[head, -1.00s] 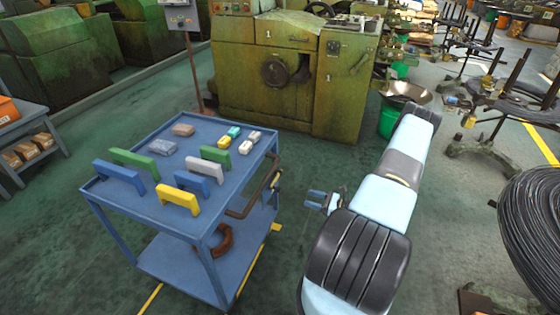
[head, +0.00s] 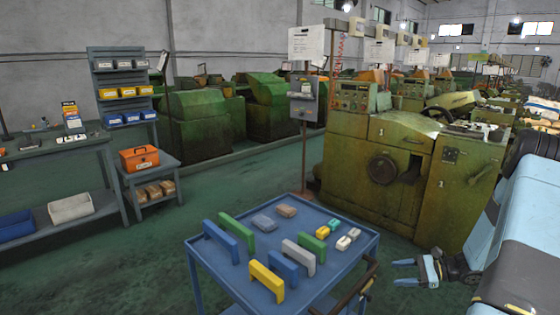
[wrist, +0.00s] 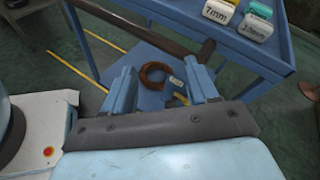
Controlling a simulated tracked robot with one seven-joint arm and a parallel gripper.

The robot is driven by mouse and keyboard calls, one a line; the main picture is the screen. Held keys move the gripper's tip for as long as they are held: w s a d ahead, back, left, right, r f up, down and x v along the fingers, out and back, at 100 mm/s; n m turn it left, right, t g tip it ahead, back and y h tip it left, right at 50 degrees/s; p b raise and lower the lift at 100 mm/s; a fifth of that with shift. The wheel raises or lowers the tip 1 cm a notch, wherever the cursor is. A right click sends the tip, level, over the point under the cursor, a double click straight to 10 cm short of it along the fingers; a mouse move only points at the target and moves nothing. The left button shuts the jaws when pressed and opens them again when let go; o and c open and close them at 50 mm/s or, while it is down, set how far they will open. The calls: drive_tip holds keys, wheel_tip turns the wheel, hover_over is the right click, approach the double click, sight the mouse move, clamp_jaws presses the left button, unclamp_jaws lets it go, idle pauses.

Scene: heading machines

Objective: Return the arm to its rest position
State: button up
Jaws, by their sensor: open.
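My gripper (head: 407,272) shows at the lower right of the head view, beside the right side of the blue cart (head: 222,285). Its two light-blue fingers are apart, with nothing between them. In the wrist view my gripper (wrist: 160,84) points at the cart, and the fingers frame a brown ring (wrist: 154,75) on the lower shelf. The cart's dark handle bar (wrist: 140,28) crosses just beyond the fingertips. My arm fills the right edge of the head view, bent so the gripper hangs out to its left.
The cart top carries blue, green, grey and yellow handle-shaped blocks (head: 267,282) and several small labelled pieces (head: 343,240). A green machine (head: 385,165) stands behind. A workbench (head: 90,215) and an orange toolbox (head: 139,158) are at left. Floor between bench and cart is clear.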

drive_tip(key=s+a+r+n+g+h, duration=0.2)
drive_tip(key=s+a+r+n+h, duration=0.15)
drive_tip(key=r, duration=0.55)
drive_tip(key=s+a+r+n+g+h, duration=0.1)
drive_tip(key=s+a+r+n+h, duration=0.15)
drive_tip(key=a+r, duration=0.45)
drive_tip(key=s+a+r+n+g+h, duration=0.2)
drive_tip(key=s+r+n, duration=0.15)
drive_tip(key=r, duration=0.75)
drive_tip(key=s+a+r+n+t+h, duration=0.2)
drive_tip(key=s+r+n+t+h, duration=0.1)
drive_tip(key=s+r, duration=0.4)
drive_tip(key=s+a+r+n+t+h, duration=0.2)
drive_tip(key=s+r+n, duration=0.3)
drive_tip(key=s, duration=0.6)
drive_tip(key=shift+s+a+r+t+h, duration=0.45)
drive_tip(key=shift+r+t, duration=0.25)
drive_tip(key=shift+r, duration=0.45)
drive_tip(key=shift+w, duration=0.1)
